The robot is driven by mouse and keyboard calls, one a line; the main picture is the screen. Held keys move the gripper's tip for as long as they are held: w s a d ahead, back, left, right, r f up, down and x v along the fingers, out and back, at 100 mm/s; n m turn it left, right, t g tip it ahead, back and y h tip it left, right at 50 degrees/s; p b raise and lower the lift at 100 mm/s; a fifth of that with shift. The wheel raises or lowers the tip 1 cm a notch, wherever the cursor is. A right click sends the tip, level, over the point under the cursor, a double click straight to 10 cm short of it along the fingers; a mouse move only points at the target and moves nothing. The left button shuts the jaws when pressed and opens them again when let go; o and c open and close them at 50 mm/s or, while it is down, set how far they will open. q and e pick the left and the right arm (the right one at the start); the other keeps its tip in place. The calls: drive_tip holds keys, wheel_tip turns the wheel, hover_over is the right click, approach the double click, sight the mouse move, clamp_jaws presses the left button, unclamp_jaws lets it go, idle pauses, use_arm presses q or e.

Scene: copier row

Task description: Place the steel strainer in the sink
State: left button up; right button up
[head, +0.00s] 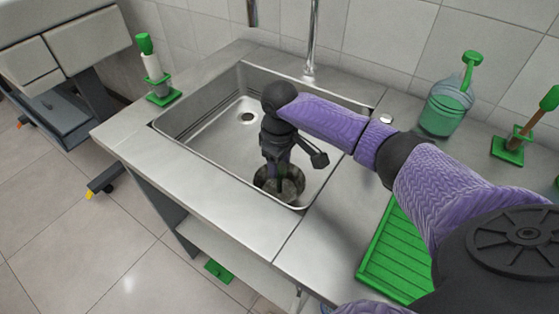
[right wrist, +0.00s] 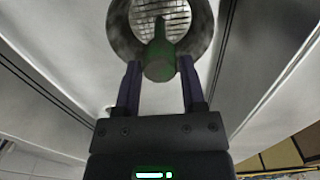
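The steel strainer (head: 295,186) is a round dark grey bowl in the near right corner of the sink (head: 195,136), apparently on its floor. In the right wrist view the strainer (right wrist: 202,35) shows a slotted bottom and an upright green handle (right wrist: 160,68). My right gripper (head: 280,172) points down into the sink over the strainer. In the right wrist view the fingers of my right gripper (right wrist: 160,62) stand apart on either side of the handle, with a visible gap at each side. My left gripper is out of view.
A faucet (head: 311,45) rises behind the sink. A green-handled brush in a holder (head: 160,86) stands on the left counter. A green bottle (head: 446,104), another green-based holder (head: 511,148) and a green ribbed tray (head: 392,255) are on the right. The left of the sink is clear.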

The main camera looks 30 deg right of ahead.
drive_tip(key=o, duration=0.3)
drive_tip(key=shift+r, duration=0.1)
use_arm(q)
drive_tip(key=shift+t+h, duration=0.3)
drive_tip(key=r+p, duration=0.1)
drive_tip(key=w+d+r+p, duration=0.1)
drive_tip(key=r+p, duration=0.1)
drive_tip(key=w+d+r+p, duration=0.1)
drive_tip(key=p, duration=0.1)
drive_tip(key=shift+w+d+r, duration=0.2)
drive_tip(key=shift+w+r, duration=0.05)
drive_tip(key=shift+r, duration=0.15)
use_arm(e)
wheel_tip(320, 180, up, 12)
drive_tip(key=shift+r, duration=0.1)
